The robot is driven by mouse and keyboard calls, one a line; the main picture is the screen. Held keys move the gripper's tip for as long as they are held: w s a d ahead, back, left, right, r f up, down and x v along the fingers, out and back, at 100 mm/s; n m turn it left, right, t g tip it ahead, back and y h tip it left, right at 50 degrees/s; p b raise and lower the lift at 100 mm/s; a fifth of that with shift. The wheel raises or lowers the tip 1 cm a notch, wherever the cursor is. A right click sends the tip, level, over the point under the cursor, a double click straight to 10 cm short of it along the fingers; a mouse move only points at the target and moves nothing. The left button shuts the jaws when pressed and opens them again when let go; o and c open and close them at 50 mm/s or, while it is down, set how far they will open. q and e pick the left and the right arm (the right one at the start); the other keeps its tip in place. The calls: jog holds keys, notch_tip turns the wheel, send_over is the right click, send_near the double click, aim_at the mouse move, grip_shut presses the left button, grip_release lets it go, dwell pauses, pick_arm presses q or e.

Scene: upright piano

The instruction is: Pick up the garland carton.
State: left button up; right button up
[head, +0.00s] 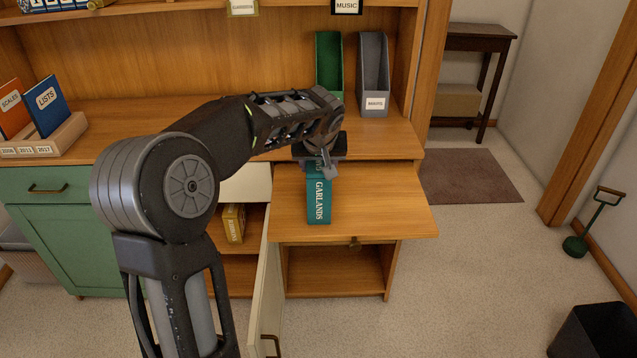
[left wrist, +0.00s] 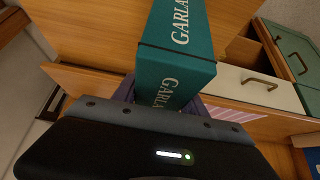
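The garland carton (head: 318,205) is a teal box with white "GARLANDS" lettering. It is on the wooden pull-out leaf in the middle of the head view. My left gripper (head: 322,165) is at the carton's far end, covering part of it. In the left wrist view the carton (left wrist: 175,75) is straight in front of the gripper body, with purplish finger parts showing on both sides of it. Whether the fingers press on the carton is not clear. My right gripper is not in view.
The pull-out leaf (head: 395,210) is bare right of the carton. A cream door (head: 268,290) stands open below it. A yellow box (head: 234,222) is on the lower shelf. Green (head: 328,65) and grey (head: 373,75) file holders stand behind. Books (head: 45,105) stand at left.

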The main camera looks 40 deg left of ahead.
pick_arm(q)
grip_shut()
dwell(0.3)
jog(key=shift+r, duration=0.1)
